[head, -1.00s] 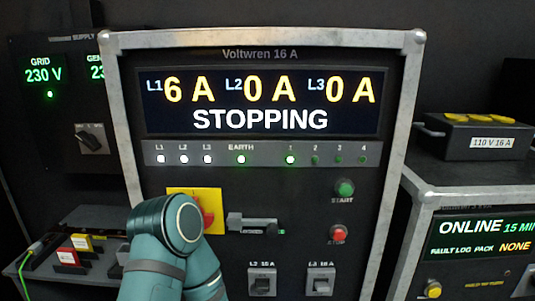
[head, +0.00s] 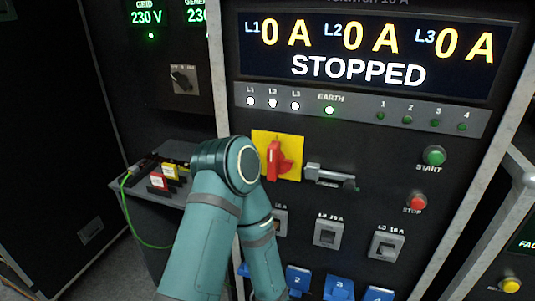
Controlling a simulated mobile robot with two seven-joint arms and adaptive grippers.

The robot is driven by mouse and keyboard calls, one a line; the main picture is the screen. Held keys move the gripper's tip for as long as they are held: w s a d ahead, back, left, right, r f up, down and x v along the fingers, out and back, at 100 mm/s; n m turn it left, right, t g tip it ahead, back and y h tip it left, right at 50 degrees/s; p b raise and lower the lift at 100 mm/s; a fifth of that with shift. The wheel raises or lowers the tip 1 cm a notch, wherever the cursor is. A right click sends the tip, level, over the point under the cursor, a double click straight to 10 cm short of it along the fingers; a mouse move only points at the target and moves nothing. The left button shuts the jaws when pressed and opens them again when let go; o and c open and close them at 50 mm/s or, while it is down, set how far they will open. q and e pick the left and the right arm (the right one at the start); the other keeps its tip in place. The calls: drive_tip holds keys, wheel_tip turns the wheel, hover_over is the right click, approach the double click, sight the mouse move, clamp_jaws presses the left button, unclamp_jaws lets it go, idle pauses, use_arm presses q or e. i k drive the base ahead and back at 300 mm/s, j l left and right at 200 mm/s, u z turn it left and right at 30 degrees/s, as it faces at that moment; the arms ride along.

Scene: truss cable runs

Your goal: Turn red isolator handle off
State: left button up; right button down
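The red isolator handle (head: 274,163) sits on a yellow plate (head: 293,143) on the front panel of the Voltwren cabinet. It stands roughly upright, and nothing is gripping it. One of my teal arms (head: 206,230) reaches up from the bottom, its joint just left of the yellow plate and overlapping its edge in the picture. Neither gripper shows. The display (head: 365,55) reads 0 A on L1, L2 and L3, with STOPPED below.
A grey latch (head: 330,177) juts out right of the handle. A green START button (head: 434,156) and red STOP button (head: 418,202) are further right. Breaker switches (head: 328,232) and blue sockets (head: 339,288) lie below. A shelf with a green cable (head: 139,231) is at left.

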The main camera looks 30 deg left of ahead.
sight(278, 165)
drive_tip(key=k+u, duration=0.15)
drive_tip(key=u, duration=0.75)
